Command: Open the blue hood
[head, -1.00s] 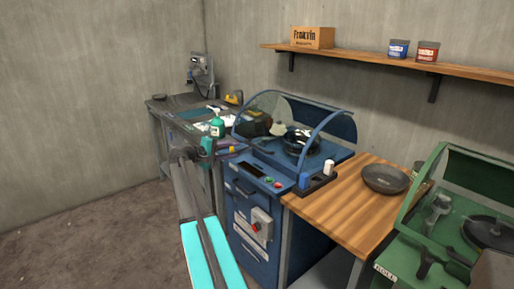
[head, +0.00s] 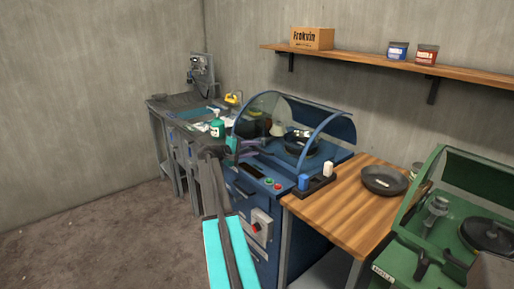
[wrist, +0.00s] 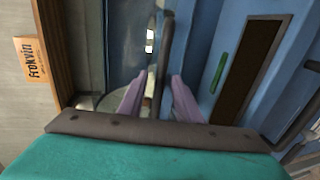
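The blue hood (head: 340,122) is a clear curved cover with blue arched side frames, over a blue lathe-like machine (head: 333,158). It appears down, with a dark round piece (head: 299,144) visible inside. My gripper (head: 245,148) is at the hood's left front edge in the head view, partly hidden by my arm. In the wrist view, its two purple fingers (wrist: 157,92) are apart. A dark bar (wrist: 167,45), perhaps the hood's handle, runs between or just beyond them. I cannot tell whether the fingers touch it.
A wooden table (head: 346,209) with a dark bowl (head: 385,180) adjoins the machine on the right. A green machine (head: 440,235) stands at far right. A green bottle (head: 217,128) is on the bench behind my gripper. Open floor (head: 90,235) lies left.

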